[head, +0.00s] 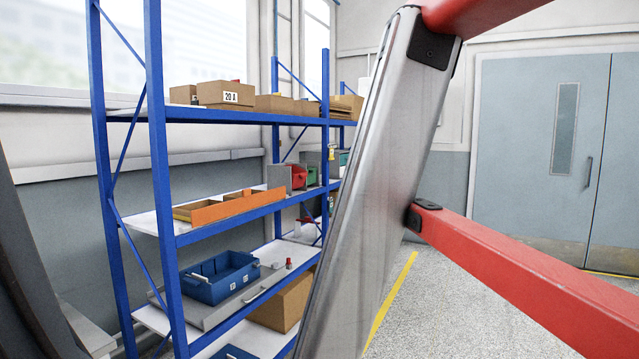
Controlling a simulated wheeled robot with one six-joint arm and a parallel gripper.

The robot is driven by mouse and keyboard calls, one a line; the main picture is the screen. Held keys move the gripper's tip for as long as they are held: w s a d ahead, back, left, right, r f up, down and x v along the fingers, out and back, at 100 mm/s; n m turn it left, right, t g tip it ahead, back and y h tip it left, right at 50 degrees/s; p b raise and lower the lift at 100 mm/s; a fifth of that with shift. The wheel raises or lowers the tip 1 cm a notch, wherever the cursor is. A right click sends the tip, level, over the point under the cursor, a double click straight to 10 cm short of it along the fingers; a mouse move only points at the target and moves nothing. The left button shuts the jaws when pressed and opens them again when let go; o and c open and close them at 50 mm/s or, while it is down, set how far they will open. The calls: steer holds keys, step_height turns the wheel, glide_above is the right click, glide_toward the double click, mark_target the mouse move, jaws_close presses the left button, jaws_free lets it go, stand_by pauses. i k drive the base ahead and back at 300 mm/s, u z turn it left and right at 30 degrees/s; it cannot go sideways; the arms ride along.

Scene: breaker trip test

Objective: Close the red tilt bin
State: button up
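The red tilt bin (299,177) is small in the head view, on the middle level of the blue shelving. It sits in a grey housing (279,176), beside a green bin (312,176) on its right. Its red face shows at the open front of the housing. It is too small and too far off to tell how far it tilts out. My gripper is not in view.
A large grey panel (380,190) with red bars (520,262) stands close in front and hides the shelving's right part. The shelving (160,170) holds cardboard boxes (226,94), an orange-fronted tray (238,206) and a blue crate (220,277). Grey double doors (530,150) stand behind.

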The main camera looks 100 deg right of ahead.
mark_target(298, 176)
steer(key=z, duration=0.05)
steer(key=k, duration=0.1)
steer(key=z, duration=3.15)
steer(key=i, duration=1.05)
steer(key=z, duration=0.35)
steer(key=i, duration=1.55)
steer(key=z, duration=0.15)
